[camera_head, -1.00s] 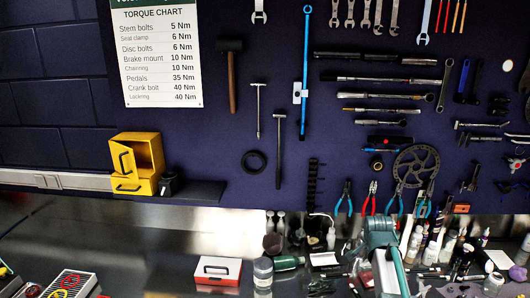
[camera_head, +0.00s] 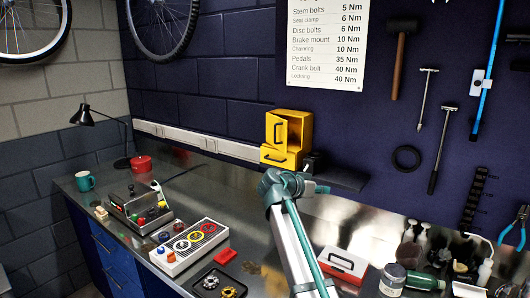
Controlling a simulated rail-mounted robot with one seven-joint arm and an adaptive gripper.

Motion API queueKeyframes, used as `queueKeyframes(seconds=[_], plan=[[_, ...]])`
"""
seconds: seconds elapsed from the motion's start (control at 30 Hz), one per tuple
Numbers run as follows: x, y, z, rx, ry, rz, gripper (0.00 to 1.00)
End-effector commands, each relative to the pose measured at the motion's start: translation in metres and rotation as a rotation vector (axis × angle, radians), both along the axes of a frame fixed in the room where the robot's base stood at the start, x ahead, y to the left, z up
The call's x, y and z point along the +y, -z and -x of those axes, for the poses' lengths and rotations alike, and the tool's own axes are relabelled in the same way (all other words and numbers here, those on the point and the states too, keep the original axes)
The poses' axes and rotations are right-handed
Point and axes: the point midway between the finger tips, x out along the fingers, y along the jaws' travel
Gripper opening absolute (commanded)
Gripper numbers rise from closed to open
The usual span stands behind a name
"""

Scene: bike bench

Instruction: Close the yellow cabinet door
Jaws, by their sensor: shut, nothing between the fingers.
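The small yellow cabinet (camera_head: 300,117) stands at the back of the bench against the dark wall. Its upper door (camera_head: 273,131), with a black handle, stands open, swung out to the left, and part of the dark inside shows. Below it is a yellow drawer front (camera_head: 279,159) with its own black handle. My grey and teal arm rises from the bottom of the picture and its top bend is in front of and below the cabinet, with no contact visible.
A dark shelf (camera_head: 342,179) and a small black object (camera_head: 312,161) are right of the cabinet. A red and white box (camera_head: 343,265), a tray with colored rings (camera_head: 190,246) and a metal box (camera_head: 138,208) lie on the bench. A black lamp (camera_head: 84,117) stands at left.

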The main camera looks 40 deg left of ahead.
Motion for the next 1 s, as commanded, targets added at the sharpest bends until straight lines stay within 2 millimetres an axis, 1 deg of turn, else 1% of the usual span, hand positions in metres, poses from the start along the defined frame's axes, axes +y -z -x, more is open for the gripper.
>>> queueKeyframes(seconds=[0.03, 0.07, 0.1, 0.17, 0.2, 0.3, 0.4, 0.5, 0.53, 0.6, 0.67, 0.77, 0.87, 1.0], plan=[[0.048, -0.011, 0.014, -0.05, -0.012, -0.005, 0.0], [0.069, -0.023, 0.024, -0.082, -0.013, -0.009, 0.0], [0.094, -0.04, 0.04, -0.123, -0.014, -0.017, 0.0], [0.129, -0.064, 0.064, -0.182, -0.015, -0.031, 0.0], [0.15, -0.079, 0.081, -0.217, -0.016, -0.042, 0.0], [0.19, -0.113, 0.121, -0.294, -0.015, -0.072, 0.0], [0.215, -0.137, 0.152, -0.347, -0.015, -0.097, 0.0], [0.227, -0.152, 0.169, -0.378, -0.013, -0.113, 0.0], [0.228, -0.155, 0.171, -0.384, -0.013, -0.114, 0.0], [0.229, -0.158, 0.172, -0.389, -0.011, -0.118, 0.0], [0.228, -0.159, 0.169, -0.39, -0.011, -0.118, 0.0], [0.225, -0.16, 0.158, -0.39, -0.011, -0.117, 0.0], [0.221, -0.16, 0.142, -0.39, -0.011, -0.117, 0.0], [0.215, -0.16, 0.115, -0.389, -0.01, -0.117, 0.0]])
